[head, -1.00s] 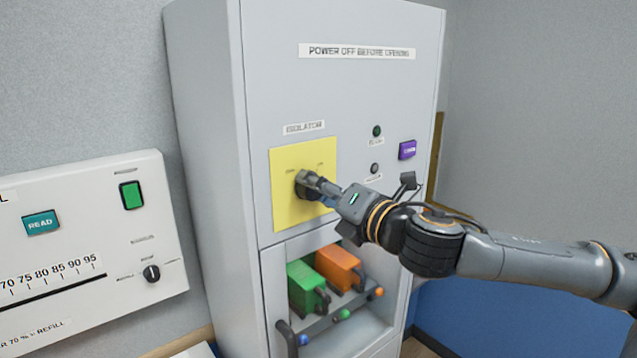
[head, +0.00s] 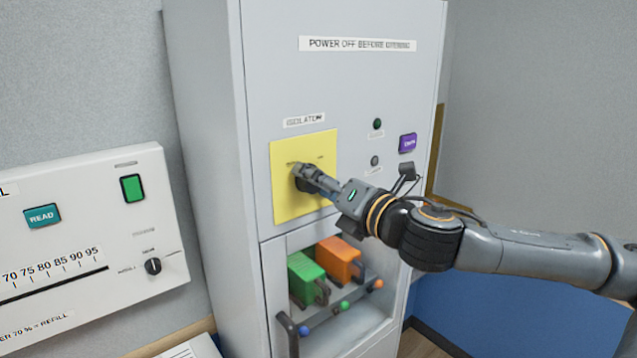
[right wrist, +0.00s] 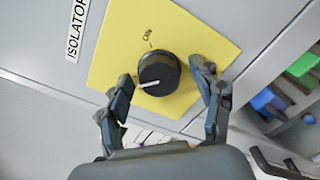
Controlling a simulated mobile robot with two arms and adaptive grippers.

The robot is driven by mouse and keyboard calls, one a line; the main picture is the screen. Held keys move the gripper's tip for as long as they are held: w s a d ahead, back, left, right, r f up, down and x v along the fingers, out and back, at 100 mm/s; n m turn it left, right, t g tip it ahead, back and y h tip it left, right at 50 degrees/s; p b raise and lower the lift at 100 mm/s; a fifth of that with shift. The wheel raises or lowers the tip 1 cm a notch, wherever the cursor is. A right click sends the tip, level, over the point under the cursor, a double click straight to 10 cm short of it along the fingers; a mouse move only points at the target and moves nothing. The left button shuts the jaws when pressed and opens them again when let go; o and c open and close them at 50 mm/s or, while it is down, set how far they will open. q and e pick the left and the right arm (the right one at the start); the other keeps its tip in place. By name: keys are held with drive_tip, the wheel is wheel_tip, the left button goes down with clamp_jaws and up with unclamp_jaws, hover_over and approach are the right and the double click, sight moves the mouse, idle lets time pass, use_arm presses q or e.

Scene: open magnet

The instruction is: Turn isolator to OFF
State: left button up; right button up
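The isolator is a round black knob (right wrist: 158,75) on a yellow plate (head: 300,205) on the tall grey cabinet, under an ISOLATOR label (head: 304,120). A white pointer line on the knob points toward the left finger in the right wrist view. My right gripper (right wrist: 164,78) is open, one finger on each side of the knob, with visible gaps. In the head view my right gripper (head: 303,176) covers most of the knob. One small marking (right wrist: 148,38) shows beside the knob; I cannot read it surely. My left gripper is not in view.
Below the plate, an open recess holds a green block (head: 304,276) and an orange block (head: 340,259) with handles. A purple button (head: 408,143) and two small round indicators are right of the plate. A white panel (head: 100,250) stands at left.

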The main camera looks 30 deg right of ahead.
sight(306, 122)
wheel_tip(306, 122, up, 9)
drive_tip(key=shift+f, duration=0.15)
drive_tip(key=shift+w+r, duration=0.1)
drive_tip(key=shift+r, duration=0.55)
idle(0.4)
drive_tip(key=shift+f, duration=0.1)
